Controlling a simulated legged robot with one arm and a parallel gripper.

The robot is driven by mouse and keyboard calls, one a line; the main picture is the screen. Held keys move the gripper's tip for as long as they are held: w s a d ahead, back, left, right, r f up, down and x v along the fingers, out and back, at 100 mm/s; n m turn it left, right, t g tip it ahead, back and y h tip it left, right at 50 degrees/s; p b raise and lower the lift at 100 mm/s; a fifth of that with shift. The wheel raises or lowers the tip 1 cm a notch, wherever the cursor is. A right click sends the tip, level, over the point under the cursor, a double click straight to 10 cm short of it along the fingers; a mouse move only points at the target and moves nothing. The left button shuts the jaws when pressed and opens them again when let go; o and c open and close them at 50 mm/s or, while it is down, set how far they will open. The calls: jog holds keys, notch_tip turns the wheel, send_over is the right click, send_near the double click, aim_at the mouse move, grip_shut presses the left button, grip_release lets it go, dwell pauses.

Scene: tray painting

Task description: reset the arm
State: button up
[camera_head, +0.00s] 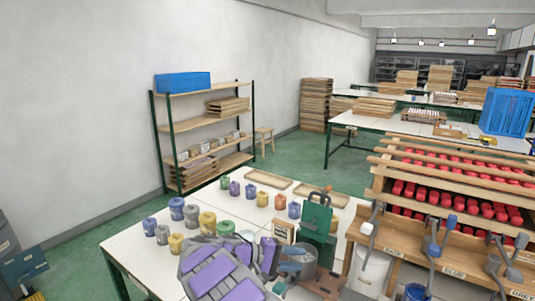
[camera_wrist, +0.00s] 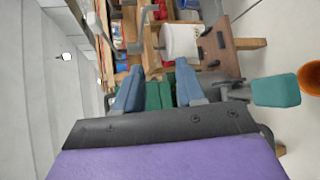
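My arm, purple and grey, reaches in from the bottom of the head view over the near table. A green upright object shows between and beyond the fingers in the wrist view (camera_wrist: 160,97). It stands on the table in the head view (camera_head: 317,217). Nothing is visibly held.
Several coloured paint pots (camera_head: 208,222) stand on the white table (camera_head: 140,246). Wooden trays (camera_head: 269,180) lie at its back. A wooden rack (camera_head: 405,228) with red rollers stands close on the right, with a white bucket (camera_head: 371,270). A shelf unit (camera_head: 205,125) stands by the wall.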

jog(key=s+d+r+m+g+y, duration=0.25)
jog(key=s+d+r, duration=0.25)
jog(key=s+d, duration=0.45)
jog(key=s+d+r+m+g+y, duration=0.15)
jog(key=s+d+g+y, duration=0.35)
jog(key=s, duration=0.8)
jog(key=s+a+f+t+y, duration=0.1)
jog(key=s+a+f+y, duration=0.1)
jog(key=s, duration=0.9)
jog(key=s+a+f+m+t+y, duration=0.1)
jog(key=s+a+f+y, duration=0.2)
jog(key=s, duration=0.9)
jog(key=a+y, duration=0.2)
jog(key=a, duration=0.1)
jog(key=shift+t, duration=0.35)
